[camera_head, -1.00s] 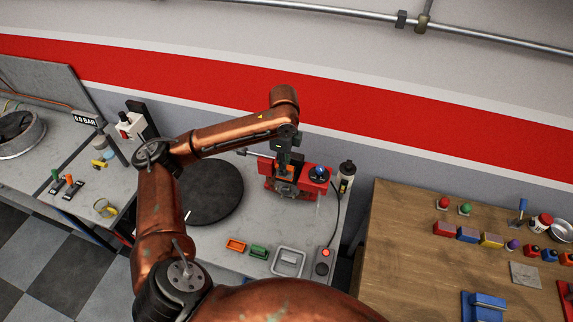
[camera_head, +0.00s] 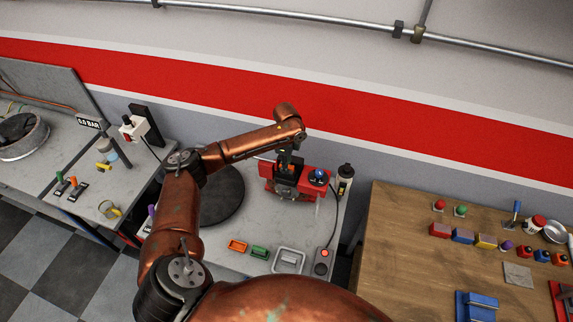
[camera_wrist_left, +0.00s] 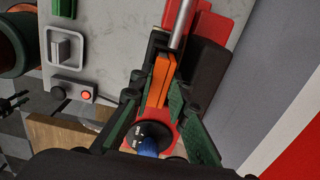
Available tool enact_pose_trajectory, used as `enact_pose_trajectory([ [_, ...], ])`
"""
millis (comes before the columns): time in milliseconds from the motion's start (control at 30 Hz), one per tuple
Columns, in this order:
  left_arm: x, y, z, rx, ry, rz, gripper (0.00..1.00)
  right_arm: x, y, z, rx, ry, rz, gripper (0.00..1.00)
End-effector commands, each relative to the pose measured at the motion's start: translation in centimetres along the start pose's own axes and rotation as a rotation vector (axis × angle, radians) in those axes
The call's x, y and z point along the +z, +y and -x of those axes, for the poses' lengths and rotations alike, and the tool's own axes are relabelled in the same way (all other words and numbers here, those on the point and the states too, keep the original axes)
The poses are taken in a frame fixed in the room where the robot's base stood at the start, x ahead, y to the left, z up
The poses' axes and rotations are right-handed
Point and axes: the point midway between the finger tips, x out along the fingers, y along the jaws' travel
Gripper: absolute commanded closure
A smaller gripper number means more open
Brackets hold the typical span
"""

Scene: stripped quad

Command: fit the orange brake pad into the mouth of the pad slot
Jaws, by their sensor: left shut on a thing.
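My left gripper (camera_head: 286,166) points down over the red fixture (camera_head: 317,178) at the back of the grey bench. In the left wrist view its green-padded fingers (camera_wrist_left: 160,90) are shut on the orange brake pad (camera_wrist_left: 159,76). The pad is upright between the fingertips, close to red and dark parts of the fixture (camera_wrist_left: 183,18). The mouth of the pad slot is hidden by the pad and fingers, so I cannot tell whether the pad has entered it.
A blue-topped black dial (camera_head: 317,176) sits on the fixture's right. A dark round disc (camera_head: 222,198) lies left of it.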

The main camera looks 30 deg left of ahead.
Motion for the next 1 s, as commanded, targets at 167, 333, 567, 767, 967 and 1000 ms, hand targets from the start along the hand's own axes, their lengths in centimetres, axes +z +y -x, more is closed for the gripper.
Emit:
enact_pose_trajectory([
  [167, 0.0, -0.1, -0.3, -0.003, 0.001, 0.000, 1.00, 0.1, 0.3, 0.2, 0.003, -0.001, 0.001, 0.67],
  [333, 0.0, 0.0, -0.5, -0.002, 0.001, 0.000, 1.00, 0.1, 0.3, 0.3, 0.003, -0.002, 0.001, 0.67],
  [567, 0.0, 0.0, -0.6, -0.002, 0.001, 0.000, 0.77, 0.2, 0.3, 0.3, 0.003, -0.003, 0.001, 0.67],
  [767, 0.0, -0.1, -0.5, -0.002, 0.001, 0.000, 0.77, 0.2, -0.1, 0.2, -0.001, -0.003, -0.001, 0.67],
  [967, 0.0, -0.1, 1.3, -0.004, 0.002, 0.000, 0.77, 0.2, -0.5, -0.5, -0.005, -0.003, -0.002, 0.67],
  [1000, -0.1, -0.1, 2.1, -0.006, 0.003, 0.000, 0.77, 0.3, -0.5, -0.7, -0.005, -0.003, -0.002, 0.67],
])
